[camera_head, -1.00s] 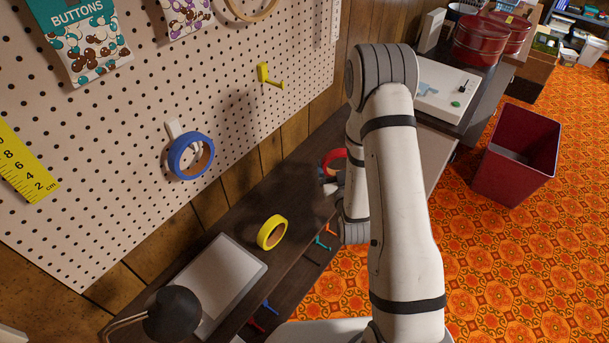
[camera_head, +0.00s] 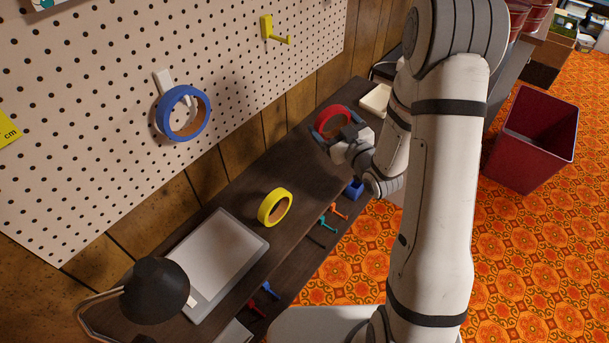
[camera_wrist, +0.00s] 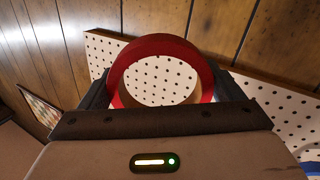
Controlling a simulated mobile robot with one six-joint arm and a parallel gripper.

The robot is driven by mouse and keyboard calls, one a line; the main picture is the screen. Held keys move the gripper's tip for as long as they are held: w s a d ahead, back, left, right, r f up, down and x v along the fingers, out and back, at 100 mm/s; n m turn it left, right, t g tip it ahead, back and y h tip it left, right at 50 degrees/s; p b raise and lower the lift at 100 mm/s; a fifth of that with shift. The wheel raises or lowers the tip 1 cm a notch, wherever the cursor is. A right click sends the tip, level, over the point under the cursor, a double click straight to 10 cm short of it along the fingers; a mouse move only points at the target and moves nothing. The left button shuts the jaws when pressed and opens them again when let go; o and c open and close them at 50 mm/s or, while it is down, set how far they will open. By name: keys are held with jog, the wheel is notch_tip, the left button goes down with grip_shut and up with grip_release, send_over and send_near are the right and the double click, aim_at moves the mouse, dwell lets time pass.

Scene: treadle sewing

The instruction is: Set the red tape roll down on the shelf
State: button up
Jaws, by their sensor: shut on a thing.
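My gripper (camera_head: 330,133) is shut on the red tape roll (camera_head: 333,119) in the head view, with the roll standing on edge between the fingers. The wrist view shows the red tape roll (camera_wrist: 160,47) as a ring between the two dark fingers of my gripper (camera_wrist: 153,90). The roll is over the far part of the dark wooden shelf (camera_head: 240,190). I cannot tell whether its lower edge touches the shelf.
A yellow tape roll (camera_head: 274,207) and a grey tablet-like panel (camera_head: 218,262) are on the shelf, with a black lamp (camera_head: 155,290) in front. A blue tape roll (camera_head: 183,113) hangs on the pegboard (camera_head: 100,120). Bare shelf shows between the yellow and red rolls.

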jog(key=shift+s+a+f+n+g+y+b, duration=1.15)
jog(key=shift+s+f+n+g+y+b, duration=0.4)
jog(key=shift+b, duration=1.15)
jog(key=shift+s+a+f+n+g+y+b, duration=1.25)
jog(key=shift+f+g+b, duration=0.5)
jog(key=shift+b, duration=0.9)
jog(key=shift+s+a+f+n+g+y+b, duration=1)
jog(key=shift+s+f+n+g+y+b, duration=0.7)
jog(key=shift+b, duration=1)
jog(key=shift+w+f, duration=0.2)
jog(key=shift+w, duration=0.05)
jog(key=o, duration=0.8)
jog(key=shift+v, duration=3.95)
jog(key=shift+r, duration=0.15)
